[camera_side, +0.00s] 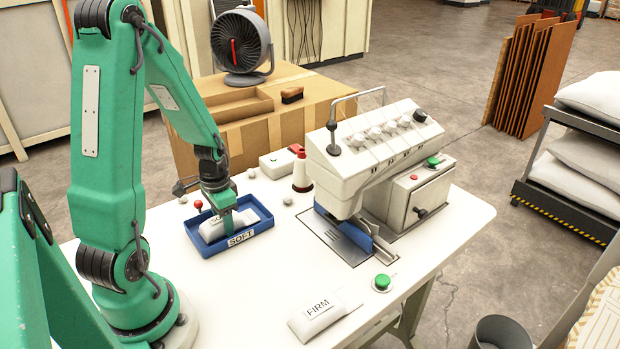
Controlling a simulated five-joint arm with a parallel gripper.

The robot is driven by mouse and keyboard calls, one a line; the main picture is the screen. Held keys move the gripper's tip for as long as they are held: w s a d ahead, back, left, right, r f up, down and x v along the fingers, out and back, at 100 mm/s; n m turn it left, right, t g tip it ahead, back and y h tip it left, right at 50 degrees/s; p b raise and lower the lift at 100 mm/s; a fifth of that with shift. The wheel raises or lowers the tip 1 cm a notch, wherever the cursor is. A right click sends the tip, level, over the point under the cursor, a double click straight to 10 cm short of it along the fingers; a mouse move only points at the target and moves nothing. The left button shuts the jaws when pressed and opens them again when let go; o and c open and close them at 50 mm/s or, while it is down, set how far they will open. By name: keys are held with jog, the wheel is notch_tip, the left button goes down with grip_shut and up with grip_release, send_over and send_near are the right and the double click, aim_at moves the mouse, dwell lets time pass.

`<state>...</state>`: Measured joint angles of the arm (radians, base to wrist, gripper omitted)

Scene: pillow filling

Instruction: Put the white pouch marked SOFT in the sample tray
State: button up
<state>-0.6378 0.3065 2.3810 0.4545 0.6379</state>
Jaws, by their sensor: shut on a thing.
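The white pouch (211,228) is within the walls of the blue sample tray (262,225), and part of its lettering shows beside my gripper. The tray has a front label reading SOFT and sits on the white table. My gripper (227,222) points down into the tray and is shut on the pouch. The gripper hides part of the pouch, and I cannot tell whether the pouch rests fully on the tray floor.
A white pouch marked FIRM (318,311) lies at the table's front. A white sewing machine (375,155) stands right of the tray. A thread cone (302,174) and a red-topped knob (198,206) are near the tray. The table between tray and FIRM pouch is clear.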

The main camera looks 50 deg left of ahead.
jog(key=shift+f, duration=0.15)
jog(key=o, duration=1)
jog(key=shift+r, duration=6.15)
jog(key=shift+s+d+r+t, duration=0.35)
jog(key=shift+d+r+t, duration=0.6)
jog(key=shift+d+r, duration=1.55)
jog(key=shift+s+d+r+t, duration=0.35)
jog(key=shift+d+r+t, duration=0.8)
jog(key=shift+d, duration=2.4)
jog(key=shift+s+d+r+t, duration=0.35)
jog(key=shift+d+r+t, duration=0.35)
jog(key=shift+d+r, duration=1.95)
